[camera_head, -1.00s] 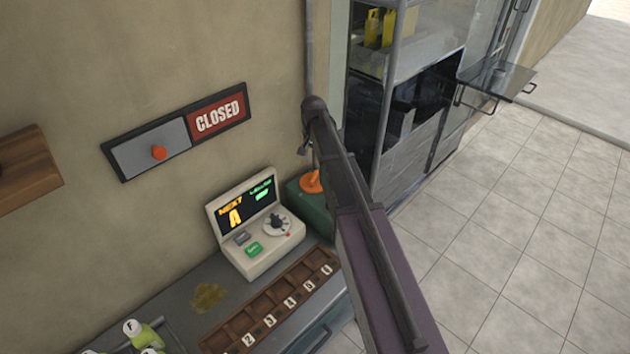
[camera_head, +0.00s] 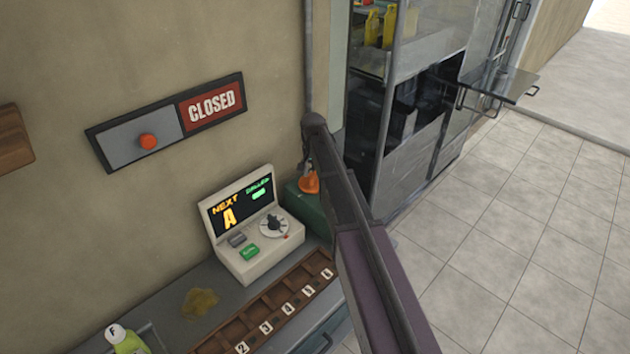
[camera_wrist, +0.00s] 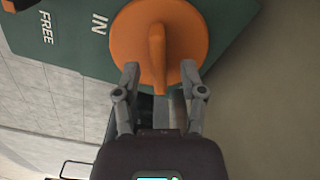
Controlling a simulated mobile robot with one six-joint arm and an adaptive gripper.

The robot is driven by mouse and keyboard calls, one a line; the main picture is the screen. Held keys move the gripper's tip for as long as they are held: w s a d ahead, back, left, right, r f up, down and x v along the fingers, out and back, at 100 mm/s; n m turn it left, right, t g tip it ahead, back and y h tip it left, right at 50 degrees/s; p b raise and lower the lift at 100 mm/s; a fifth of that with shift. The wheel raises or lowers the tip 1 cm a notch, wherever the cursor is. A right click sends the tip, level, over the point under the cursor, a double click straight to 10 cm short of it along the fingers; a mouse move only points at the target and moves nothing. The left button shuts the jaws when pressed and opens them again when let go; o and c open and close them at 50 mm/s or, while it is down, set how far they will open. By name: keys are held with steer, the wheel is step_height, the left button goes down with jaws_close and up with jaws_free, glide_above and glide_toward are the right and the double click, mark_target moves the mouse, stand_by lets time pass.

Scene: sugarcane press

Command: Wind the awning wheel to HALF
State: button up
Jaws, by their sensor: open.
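An orange round wheel (camera_wrist: 160,45) with a raised ridge across its middle sits on a green panel (camera_wrist: 75,40) in the wrist view. The panel carries the white words IN and FREE; no HALF mark is visible. My gripper (camera_wrist: 160,70) is open and empty. Its fingertips lie either side of the ridge's lower end, over the disc's lower edge; I cannot tell whether they touch. In the head view the orange wheel (camera_head: 310,184) shows small on a green box (camera_head: 313,212), partly hidden by my arm.
Left of the green box stands a beige console (camera_head: 248,258) with a dial and a screen. A compartmented wooden tray (camera_head: 235,330) lies in front. A CLOSED slider sign (camera_head: 168,120) hangs on the wall. A metal cabinet (camera_head: 420,140) stands right, beside open tiled floor.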

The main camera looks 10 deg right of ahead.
steer(key=shift+f+b, duration=0.35)
steer(key=shift+f, duration=0.25)
jaws_close()
